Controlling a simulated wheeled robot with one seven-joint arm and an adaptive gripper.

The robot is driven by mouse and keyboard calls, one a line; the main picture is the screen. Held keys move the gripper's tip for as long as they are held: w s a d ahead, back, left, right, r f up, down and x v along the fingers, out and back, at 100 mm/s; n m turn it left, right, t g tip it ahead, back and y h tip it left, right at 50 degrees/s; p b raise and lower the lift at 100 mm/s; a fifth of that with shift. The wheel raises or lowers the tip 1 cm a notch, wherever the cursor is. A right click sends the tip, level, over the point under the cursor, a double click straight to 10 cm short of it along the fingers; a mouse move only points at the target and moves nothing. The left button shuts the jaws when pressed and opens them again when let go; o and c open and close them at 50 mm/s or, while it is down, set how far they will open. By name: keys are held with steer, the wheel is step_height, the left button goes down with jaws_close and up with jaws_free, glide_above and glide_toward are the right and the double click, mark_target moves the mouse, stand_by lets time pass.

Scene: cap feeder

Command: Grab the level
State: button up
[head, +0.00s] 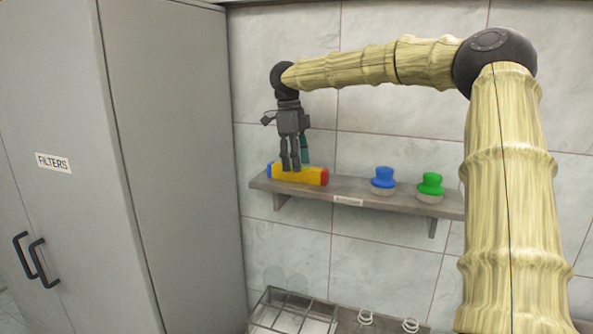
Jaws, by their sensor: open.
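The level (311,178) is a yellow bar with a blue end at the left and a red end at the right. It lies lengthwise on the left part of the grey wall shelf. My gripper (291,166) points down at the level, with its dark fingertips in front of and over the bar's left half. The jaws are open. The fingers hide part of the bar, and I cannot tell whether they touch it. A small teal upright thing (305,149) shows just behind the fingers; what it is I cannot tell.
A blue cap (383,177) and a green cap (431,184) stand right of the level on the shelf (345,189). A tall grey cabinet (180,170) labelled FILTERS stands at the left. Below are a divided tray (268,317) and two white rings (366,317).

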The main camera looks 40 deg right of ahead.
mark_target(297, 173)
steer(key=shift+s+d+f+p, duration=0.1)
steer(key=shift+d+f+p, duration=0.1)
steer(key=shift+f, duration=0.55)
steer(key=shift+d+f+p, duration=0.1)
steer(key=shift+f+p, duration=0.05)
steer(key=shift+f, duration=0.55)
steer(key=shift+a, duration=0.1)
jaws_close()
steer(key=shift+r, duration=0.15)
